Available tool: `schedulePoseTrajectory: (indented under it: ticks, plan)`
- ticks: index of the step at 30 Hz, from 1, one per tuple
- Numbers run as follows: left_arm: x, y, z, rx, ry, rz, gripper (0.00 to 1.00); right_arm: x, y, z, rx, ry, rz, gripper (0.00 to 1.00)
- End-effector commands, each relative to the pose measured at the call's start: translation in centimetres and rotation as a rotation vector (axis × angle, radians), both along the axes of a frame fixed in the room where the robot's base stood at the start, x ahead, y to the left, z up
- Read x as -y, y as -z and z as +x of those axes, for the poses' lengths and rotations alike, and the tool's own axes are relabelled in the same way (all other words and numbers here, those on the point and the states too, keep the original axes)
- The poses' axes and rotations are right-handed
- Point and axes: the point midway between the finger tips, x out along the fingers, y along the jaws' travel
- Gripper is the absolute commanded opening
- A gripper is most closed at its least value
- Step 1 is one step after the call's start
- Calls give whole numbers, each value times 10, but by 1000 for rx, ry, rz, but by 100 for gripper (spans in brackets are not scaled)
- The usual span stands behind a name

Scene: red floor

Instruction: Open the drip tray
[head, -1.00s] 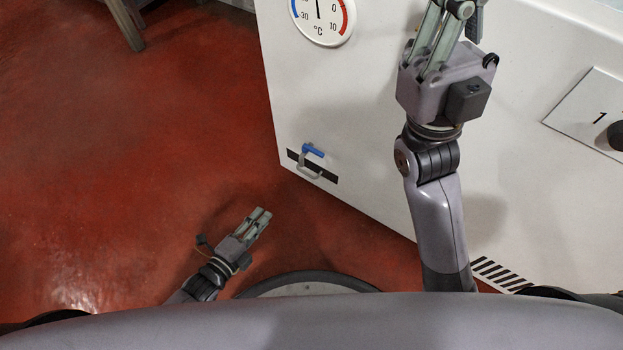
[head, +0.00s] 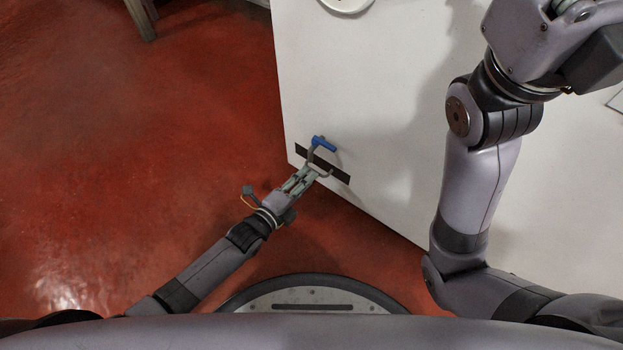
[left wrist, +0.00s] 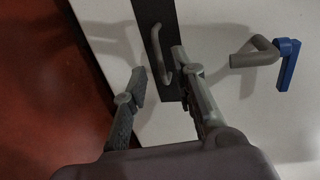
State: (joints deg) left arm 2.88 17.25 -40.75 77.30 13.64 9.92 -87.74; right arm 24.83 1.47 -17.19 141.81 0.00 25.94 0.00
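The drip tray front (head: 341,176) is a dark strip low on the white machine panel, with a small grey bar handle (head: 326,171). In the left wrist view the dark strip (left wrist: 154,14) runs down from the top edge and the handle (left wrist: 161,58) stands out from it. My left gripper (head: 310,175) is at the handle. Its fingers (left wrist: 158,72) are apart, one on each side of the handle's lower end, with no clear grip on it. My right gripper's body (head: 556,45) is at the top right; its fingertips are out of frame.
A grey pipe tap with a blue lever (head: 324,144) juts out just above the strip, close to my left gripper; the lever (left wrist: 288,64) also shows in the left wrist view. A dial (head: 347,3) is at the top edge. Red floor (head: 130,170) lies open at left.

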Motion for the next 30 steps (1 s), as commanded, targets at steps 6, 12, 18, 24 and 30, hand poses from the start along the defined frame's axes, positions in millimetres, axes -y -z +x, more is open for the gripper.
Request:
schedulePoseTrajectory:
  ticks: [6,12,18,24,30]
  plan:
    - [15,7,21,2,-1,-1,26,-1,-2,-14,48,2,-2,0]
    - [18,6,26,-1,0,1,26,-1,-5,-17,59,3,-3,0]
    - [18,6,26,0,-1,0,26,-1,-6,-17,58,3,-3,0]
    - [18,6,25,0,-1,0,12,-1,-6,-17,58,3,-3,0]
    - [18,6,25,0,-1,0,0,-2,-6,-17,59,3,-3,0]
